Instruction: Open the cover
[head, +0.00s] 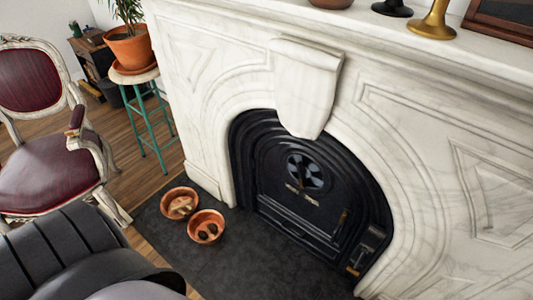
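The cover (302,180) is a black metal panel with an arched top, set in the fireplace opening. It looks closed. A round vent (308,172) with a dark fan pattern sits in its upper part, with small brass-coloured details below it. A dark upright handle-like piece (341,225) is near its lower right side. A small brass-coloured piece (356,262) shows at the lower right of the black surround. Neither of my grippers is in view.
The white marble fireplace (215,110) surrounds the cover. Two orange-brown bowls (206,227) (180,203) stand on the dark hearth (255,268), left of the cover. A red armchair (45,170) and a plant stool (140,100) are at left.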

